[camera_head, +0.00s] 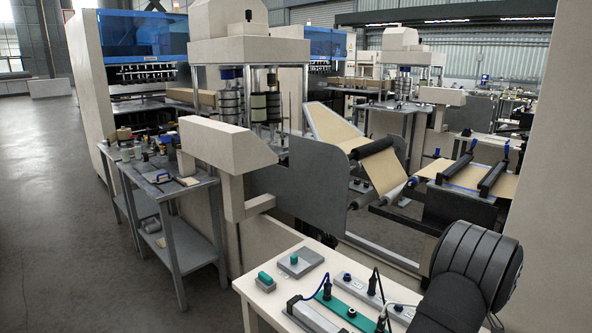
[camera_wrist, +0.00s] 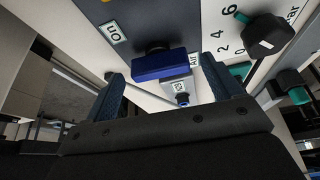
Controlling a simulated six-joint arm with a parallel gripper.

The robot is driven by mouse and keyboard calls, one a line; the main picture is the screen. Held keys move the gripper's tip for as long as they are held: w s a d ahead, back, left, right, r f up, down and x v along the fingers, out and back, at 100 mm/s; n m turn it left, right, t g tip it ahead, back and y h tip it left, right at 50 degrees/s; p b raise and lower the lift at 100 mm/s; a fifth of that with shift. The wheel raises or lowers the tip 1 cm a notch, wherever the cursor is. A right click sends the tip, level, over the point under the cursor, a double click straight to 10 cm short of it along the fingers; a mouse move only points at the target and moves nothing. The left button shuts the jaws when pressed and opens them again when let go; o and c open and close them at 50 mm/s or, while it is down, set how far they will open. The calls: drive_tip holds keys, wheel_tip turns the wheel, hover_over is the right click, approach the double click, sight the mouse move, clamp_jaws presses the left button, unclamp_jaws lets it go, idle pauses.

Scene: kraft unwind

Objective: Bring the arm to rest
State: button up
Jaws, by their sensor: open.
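My gripper (camera_wrist: 164,70) is seen from behind in the wrist view, its two dark blue textured fingers spread apart. It is open, and nothing is visibly held. A blue block-shaped handle (camera_wrist: 158,66) on a dark stem shows between the fingertips, in front of a panel. I cannot tell how far it is from the fingers. In the head view my dark arm fills the lower right, and the fingers cannot be made out there.
The panel has an "on" label (camera_wrist: 113,32), a black knob (camera_wrist: 265,35) beside a numbered bar scale, and a green-and-black fitting (camera_wrist: 290,85). A white bench (camera_head: 262,297) with green-topped devices is near my arm. A grey cart (camera_head: 187,200) stands left; open floor (camera_head: 60,200) lies beyond it.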

drive_tip(key=v, duration=1.6)
drive_tip(key=x, duration=1.6)
drive_tip(key=shift+a+f, duration=0.1)
drive_tip(key=shift+w+a+f, duration=0.1)
drive_tip(key=shift+w+f, duration=0.05)
drive_tip(key=shift+f, duration=0.2)
drive_tip(key=m+t+h, duration=0.1)
drive_tip(key=m, duration=0.3)
drive_tip(key=m+h, duration=0.2)
drive_tip(key=m, duration=0.3)
drive_tip(key=shift+a, duration=0.2)
drive_tip(key=shift+a+m+h, duration=0.1)
drive_tip(key=shift+m+h, duration=0.9)
drive_tip(key=shift+m, duration=1.3)
drive_tip(key=shift+m+g+h, duration=0.4)
drive_tip(key=shift+m, duration=1)
drive_tip(key=shift+m, duration=0.3)
